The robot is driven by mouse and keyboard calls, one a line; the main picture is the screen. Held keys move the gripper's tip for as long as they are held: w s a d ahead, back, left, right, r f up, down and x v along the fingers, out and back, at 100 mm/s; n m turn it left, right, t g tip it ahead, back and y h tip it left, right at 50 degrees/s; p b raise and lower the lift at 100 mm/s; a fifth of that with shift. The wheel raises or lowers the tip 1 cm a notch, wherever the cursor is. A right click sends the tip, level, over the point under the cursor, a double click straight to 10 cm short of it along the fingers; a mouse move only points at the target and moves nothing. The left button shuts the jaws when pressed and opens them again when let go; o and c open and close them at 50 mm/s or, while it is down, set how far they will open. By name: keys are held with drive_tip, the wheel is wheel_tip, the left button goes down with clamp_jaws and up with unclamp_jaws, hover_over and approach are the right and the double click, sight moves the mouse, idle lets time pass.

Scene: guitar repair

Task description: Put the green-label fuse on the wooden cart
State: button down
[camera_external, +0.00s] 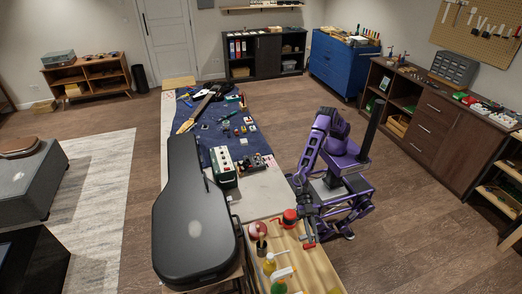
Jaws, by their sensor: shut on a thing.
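The wooden cart (313,269) stands at the bottom centre, its light top holding several items. My gripper (305,212) is low beside the cart's back right corner, at the end of my purple arm. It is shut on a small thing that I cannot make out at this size. I cannot pick out the green-label fuse anywhere in the view, and whether it is the held thing is not visible.
On the cart are a red item (290,217), a pink round item (257,229) and a yellow bottle (270,264). A black guitar case (190,225) lies left. The long workbench (262,191) with a blue mat (215,132) runs behind. Open floor (415,215) lies right.

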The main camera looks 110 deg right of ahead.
wheel_tip(320, 180, down, 21)
drive_tip(key=shift+w+d+b, duration=0.1)
drive_tip(key=shift+b, duration=1.1)
drive_tip(key=shift+f, duration=0.15)
drive_tip(key=c, duration=0.9)
unclamp_jaws()
drive_tip(key=shift+o, duration=0.2)
drive_tip(key=shift+r, duration=0.3)
drive_tip(key=v, duration=0.3)
drive_tip(key=shift+d+r+p, duration=0.15)
drive_tip(key=shift+r+p, duration=0.05)
drive_tip(key=shift+p, duration=0.1)
wheel_tip(320, 180, up, 6)
drive_tip(key=p, duration=0.1)
drive_tip(key=shift+r, duration=0.2)
